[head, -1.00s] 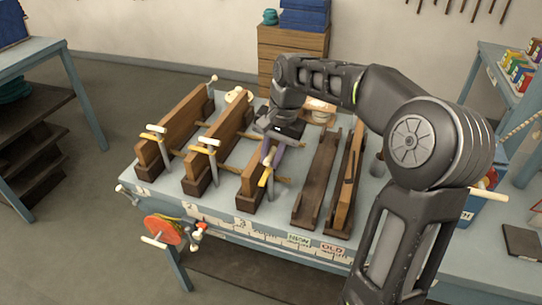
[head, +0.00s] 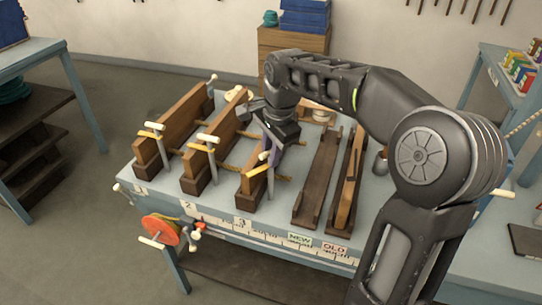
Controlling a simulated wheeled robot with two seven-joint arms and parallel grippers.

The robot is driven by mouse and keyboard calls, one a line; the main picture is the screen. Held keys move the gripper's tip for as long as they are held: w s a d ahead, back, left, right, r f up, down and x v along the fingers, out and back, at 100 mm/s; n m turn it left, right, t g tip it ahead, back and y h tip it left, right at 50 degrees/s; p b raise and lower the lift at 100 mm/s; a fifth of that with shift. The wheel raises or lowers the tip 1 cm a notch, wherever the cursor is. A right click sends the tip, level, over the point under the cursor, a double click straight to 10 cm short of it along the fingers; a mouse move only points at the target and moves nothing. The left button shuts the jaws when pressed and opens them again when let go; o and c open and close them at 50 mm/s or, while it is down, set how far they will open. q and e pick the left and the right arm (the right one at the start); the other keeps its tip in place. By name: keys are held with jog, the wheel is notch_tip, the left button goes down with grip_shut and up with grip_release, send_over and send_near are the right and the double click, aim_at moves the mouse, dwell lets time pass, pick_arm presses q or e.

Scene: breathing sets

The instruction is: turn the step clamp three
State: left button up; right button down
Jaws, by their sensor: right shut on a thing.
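Step clamp three (head: 270,180) stands at the front end of the third wooden set, above the label 3 (head: 243,222) on the bench edge. It has an upright grey screw and a pale cross handle (head: 264,156). My right gripper (head: 268,157) reaches down from behind and above, shut at the top of this clamp, on its handle. The fingers and part of the handle are hidden by the dark wrist. Clamp one (head: 160,148) and clamp two (head: 210,157) stand on the sets to the left. My left gripper is out of view.
Long wooden troughs (head: 317,180) lie right of set three, by the NEW and OLD labels. My right arm covers the bench's right side. A shelf with coloured boxes (head: 522,70) stands at the right.

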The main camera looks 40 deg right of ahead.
jog(key=shift+m, duration=1.1)
jog(key=c, duration=1.3)
grip_release()
jog(key=shift+r+b, duration=0.15)
jog(key=shift+b, duration=0.15)
jog(key=r, duration=0.2)
jog(key=s+r, duration=0.1)
jog(key=r, duration=0.4)
jog(key=shift+s+a+r, duration=0.2)
jog(key=shift+s, duration=0.05)
